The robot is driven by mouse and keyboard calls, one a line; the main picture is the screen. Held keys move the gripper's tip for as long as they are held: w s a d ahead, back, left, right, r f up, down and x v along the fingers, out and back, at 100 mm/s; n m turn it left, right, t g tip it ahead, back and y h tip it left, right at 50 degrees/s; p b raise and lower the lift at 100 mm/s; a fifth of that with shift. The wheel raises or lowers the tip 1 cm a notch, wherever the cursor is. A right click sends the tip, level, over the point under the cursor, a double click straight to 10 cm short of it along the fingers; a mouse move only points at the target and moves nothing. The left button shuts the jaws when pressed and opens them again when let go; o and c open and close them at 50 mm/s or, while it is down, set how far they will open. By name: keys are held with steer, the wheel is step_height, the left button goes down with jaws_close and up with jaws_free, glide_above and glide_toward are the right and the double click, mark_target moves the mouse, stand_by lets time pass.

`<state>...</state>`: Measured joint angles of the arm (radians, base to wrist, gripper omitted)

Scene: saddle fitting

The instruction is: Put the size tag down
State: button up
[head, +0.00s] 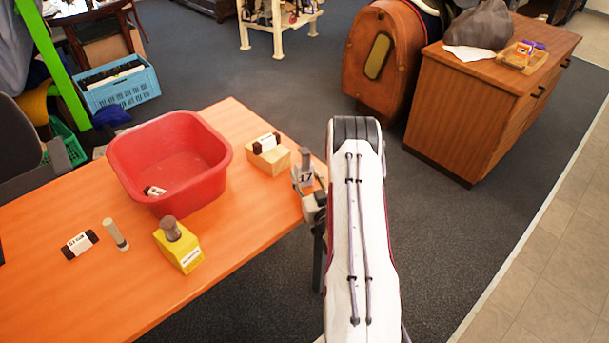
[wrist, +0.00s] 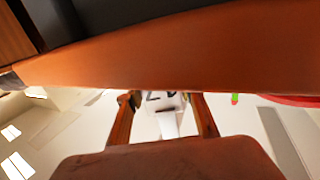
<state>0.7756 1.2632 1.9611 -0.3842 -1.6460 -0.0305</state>
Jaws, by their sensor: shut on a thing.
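The size tag (head: 307,179), a small piece with dark "17"-like digits, is at the tip of my gripper (head: 306,172), by the table's right edge. In the wrist view my gripper (wrist: 164,106) is shut on the tag (wrist: 163,101), whose pale face with dark marks shows between the two fingers. The orange table (head: 245,240) lies to the left of the gripper; its edge (wrist: 170,60) crosses the wrist view. I cannot tell whether the tag touches the table.
The table's front right is clear.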

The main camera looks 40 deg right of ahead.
steer(key=shift+f, duration=0.2)
stand_by(0.3)
steer(key=o, duration=1.2)
steer(key=shift+c, duration=0.2)
steer(key=shift+r, duration=0.1)
steer(key=v, duration=1.2)
steer(key=shift+w, duration=0.1)
